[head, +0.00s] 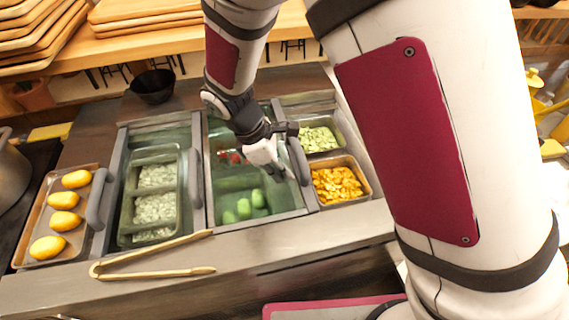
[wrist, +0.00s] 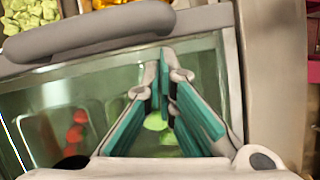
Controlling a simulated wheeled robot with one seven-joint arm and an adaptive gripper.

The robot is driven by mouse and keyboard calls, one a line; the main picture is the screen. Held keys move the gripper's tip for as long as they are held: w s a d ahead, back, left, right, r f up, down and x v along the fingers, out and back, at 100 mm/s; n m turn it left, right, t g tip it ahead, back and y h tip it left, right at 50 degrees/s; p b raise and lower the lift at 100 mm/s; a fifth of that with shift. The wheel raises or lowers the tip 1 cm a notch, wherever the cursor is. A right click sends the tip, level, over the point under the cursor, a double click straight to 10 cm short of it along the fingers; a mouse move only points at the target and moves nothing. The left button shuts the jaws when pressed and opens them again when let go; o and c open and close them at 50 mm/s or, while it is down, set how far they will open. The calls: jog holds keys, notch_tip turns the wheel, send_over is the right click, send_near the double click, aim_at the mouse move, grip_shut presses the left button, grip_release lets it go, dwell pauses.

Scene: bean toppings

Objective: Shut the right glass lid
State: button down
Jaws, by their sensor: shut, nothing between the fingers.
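The right glass lid (wrist: 60,85) is a green-tinted pane with a grey frame. In the head view its pane (head: 232,182) lies over the right well, with red and green food seen below. A long grey bar handle (wrist: 85,32) runs along one edge; in the head view a grey handle (head: 298,161) stands at the well's right side. My gripper (head: 277,168) is over the right well, just left of that handle. In the wrist view my gripper (wrist: 165,52) has its teal-padded fingers drawn together at the tips, empty, with the handle beyond them. Whether the tips touch the lid is unclear.
The left well (head: 157,150) has grey handles at both sides. Wooden tongs (head: 150,270) lie on the front counter. A tray of yellow fruit (head: 35,225) is at left, a black bowl (head: 153,86) behind. An orange-food pan (head: 338,185) and green-food pan (head: 319,139) sit right of my gripper.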

jog(key=shift+d, duration=0.4)
jog(key=w+d, duration=0.2)
jog(key=d, duration=0.8)
jog(key=w+d, duration=0.2)
jog(key=d, duration=0.9)
jog(key=shift+a, duration=0.1)
